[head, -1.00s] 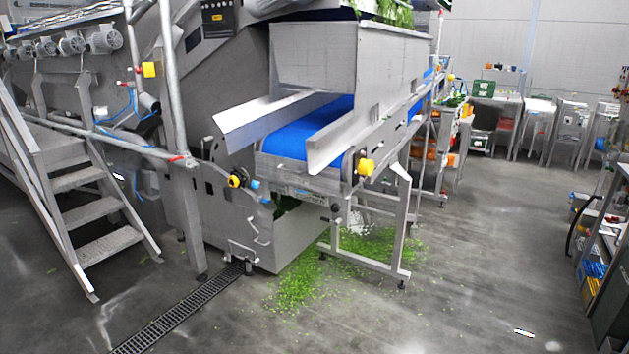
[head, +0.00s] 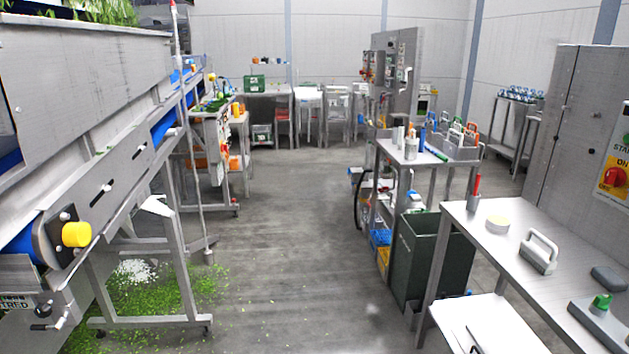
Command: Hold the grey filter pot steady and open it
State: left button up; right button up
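I cannot make out a grey filter pot for certain in the head view. Grey items lie on the steel table (head: 570,290) at the right: a block with a pale arched handle (head: 540,251), a dark grey rounded piece (head: 609,280) and a flat grey piece with a green knob (head: 601,303). None of them is clearly a pot. Neither of my grippers is in view.
A conveyor machine (head: 90,110) with a yellow knob (head: 76,234) fills the left. Green scraps (head: 150,300) lie on the floor under it. A dark green bin (head: 432,258) and a bottle-laden trolley (head: 415,157) stand right of centre. The middle floor is clear.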

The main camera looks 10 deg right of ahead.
aim_at(396, 130)
jog(key=i+z, duration=0.35)
jog(key=i, duration=1.3)
jog(key=i+z, duration=0.25)
jog(key=i, duration=0.25)
jog(key=i+j+z, duration=0.25)
jog(key=i, duration=0.2)
jog(key=i+j+z, duration=0.25)
jog(key=i, duration=0.2)
jog(key=z, duration=0.35)
jog(key=i+j+z, duration=0.35)
jog(key=j+z, duration=0.15)
jog(key=i+j+z, duration=0.15)
jog(key=j+z, duration=0.15)
jog(key=j, duration=0.15)
